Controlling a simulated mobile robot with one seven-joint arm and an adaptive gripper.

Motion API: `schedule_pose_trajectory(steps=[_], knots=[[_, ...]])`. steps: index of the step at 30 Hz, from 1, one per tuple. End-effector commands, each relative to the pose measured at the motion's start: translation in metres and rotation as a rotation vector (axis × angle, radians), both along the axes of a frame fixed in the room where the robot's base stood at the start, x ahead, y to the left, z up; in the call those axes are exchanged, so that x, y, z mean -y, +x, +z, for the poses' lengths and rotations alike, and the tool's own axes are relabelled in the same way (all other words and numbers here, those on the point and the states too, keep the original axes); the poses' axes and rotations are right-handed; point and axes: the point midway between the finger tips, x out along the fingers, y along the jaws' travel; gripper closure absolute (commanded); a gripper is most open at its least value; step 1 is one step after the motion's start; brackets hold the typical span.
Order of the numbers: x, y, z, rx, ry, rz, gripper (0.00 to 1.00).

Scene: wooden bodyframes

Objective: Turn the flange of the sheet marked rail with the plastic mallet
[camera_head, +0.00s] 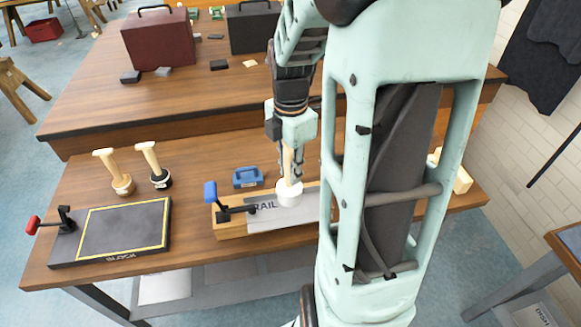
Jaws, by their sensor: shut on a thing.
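My gripper (289,168) is shut on the pale handle of the plastic mallet, whose white round head (289,193) points down. The head is at the back edge of the grey sheet marked RAIL (278,214); I cannot tell whether it touches. The sheet lies on a wooden former (231,229), under a dark toggle clamp with a blue handle (211,193). My arm hides the right part of the sheet and former, and the flange is not clear to see.
A blue item (247,177) lies behind the former. A maroon case (158,40) stands on the far table.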

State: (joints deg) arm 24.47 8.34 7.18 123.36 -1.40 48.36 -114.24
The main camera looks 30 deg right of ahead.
Motion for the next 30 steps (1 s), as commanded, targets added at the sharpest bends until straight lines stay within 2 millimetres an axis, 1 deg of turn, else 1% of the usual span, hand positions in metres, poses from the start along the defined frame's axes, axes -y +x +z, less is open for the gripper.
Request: schedule_pose_trajectory(steps=[9, 11, 14, 18, 25, 26, 27, 30], knots=[[0.0, 0.0, 0.001, 0.001, 0.0, 0.0, 1.0], [0.0, 0.0, -0.002, 0.0, 0.0, 0.0, 1.0], [0.0, 0.0, -0.019, -0.002, 0.001, 0.0, 1.0], [0.0, 0.0, -0.05, -0.001, 0.001, 0.0, 1.0], [0.0, 0.0, -0.097, -0.001, 0.001, 0.0, 1.0], [0.0, 0.0, -0.096, 0.0, 0.0, 0.0, 1.0], [0.0, 0.0, -0.089, 0.001, -0.001, 0.0, 1.0], [0.0, 0.0, -0.082, 0.0, 0.0, 0.0, 1.0]])
